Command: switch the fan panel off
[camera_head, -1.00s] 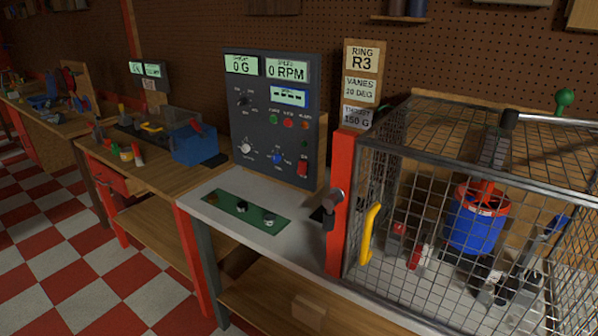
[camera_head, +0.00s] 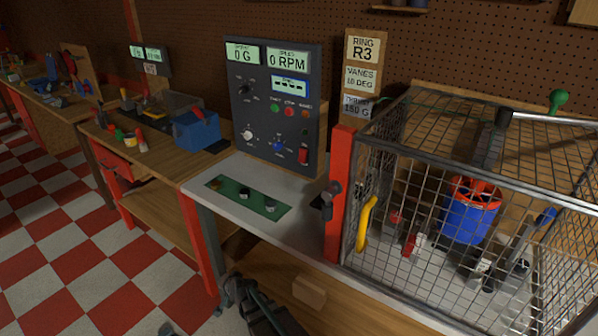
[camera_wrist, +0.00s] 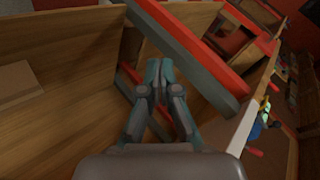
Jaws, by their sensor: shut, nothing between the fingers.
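The fan panel (camera_head: 262,128) is a dark upright box on the grey bench, with a left display of 0 G and a right one of 0 RPM. Its face carries a small blue-lit screen (camera_head: 290,86), small coloured buttons, several knobs and a red switch (camera_head: 303,156) at the lower right. I cannot tell the switch's position. My gripper (camera_wrist: 158,76) is shut and empty in the wrist view, low beside a red and grey bench leg. In the head view my arm shows at the bottom, below the bench top and well away from the panel.
A green strip with knobs (camera_head: 225,184) lies before the panel. A wooden block (camera_head: 309,291) sits on the lower shelf.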

